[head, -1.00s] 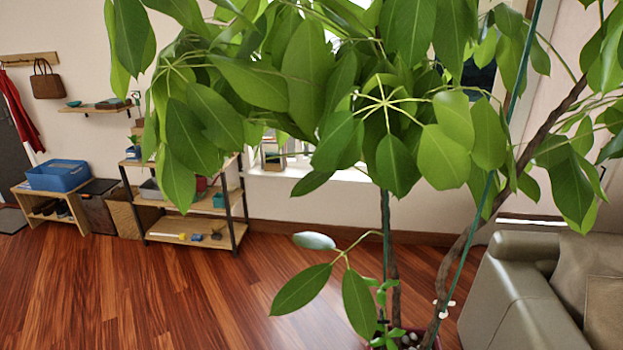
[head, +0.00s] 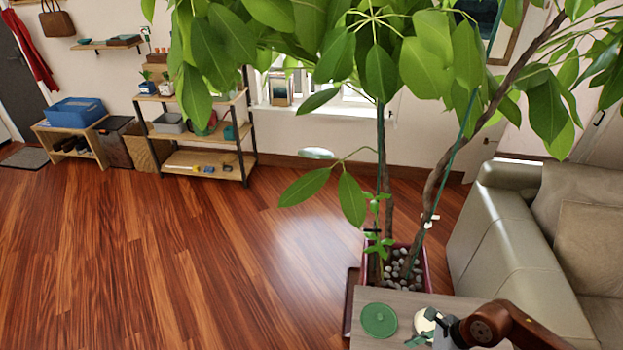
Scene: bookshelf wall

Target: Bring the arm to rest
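My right arm comes in at the bottom right corner, a brown link above a small wooden-topped table (head: 380,299). My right gripper (head: 448,334), a grey and dark part, is at the lower picture edge, cut off. It is close to a white round thing (head: 425,320) and a small green thing (head: 418,341). I cannot tell whether it touches them or is open or shut. A green round disc (head: 378,320) lies on the table to its left. My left gripper is out of view.
A large potted plant (head: 405,262) stands just behind the table, its leaves filling the upper middle. A grey sofa (head: 500,235) is at the right. A shelf rack (head: 205,160) and a bench with a blue bin (head: 75,111) line the wall. The wooden floor at left is clear.

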